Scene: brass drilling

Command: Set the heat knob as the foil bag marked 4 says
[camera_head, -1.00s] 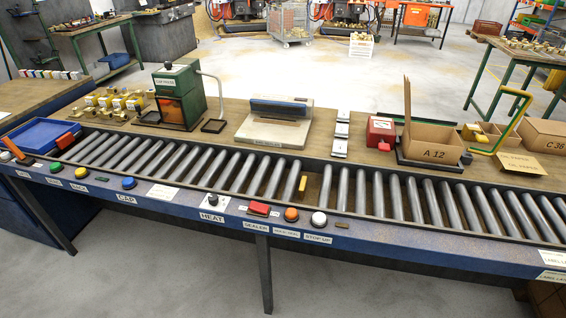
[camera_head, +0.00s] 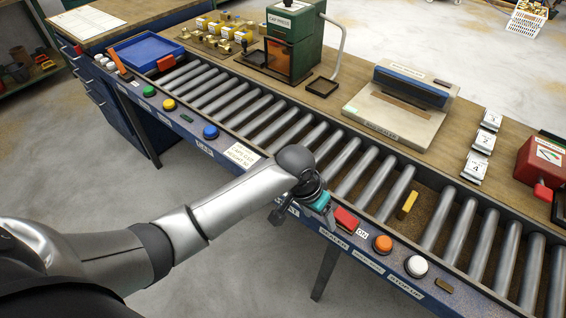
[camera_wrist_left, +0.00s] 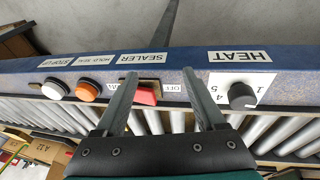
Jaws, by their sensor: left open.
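The heat knob (camera_wrist_left: 242,95) is dark and round on a white dial in the left wrist view. Figures 1, 4 and 5 show around it; I cannot tell its pointer's direction. The HEAT label (camera_wrist_left: 238,57) is beside it. In the head view my left gripper (camera_head: 325,207) is over the front rail and hides the knob. My right gripper is out of view.
Orange (camera_head: 382,244) and white (camera_head: 416,266) buttons sit right of the sealer switch. The blue button (camera_head: 210,132) sits left of my gripper. Rollers run behind the rail. The sealer machine (camera_head: 403,103) and green cap press (camera_head: 293,40) stand behind them.

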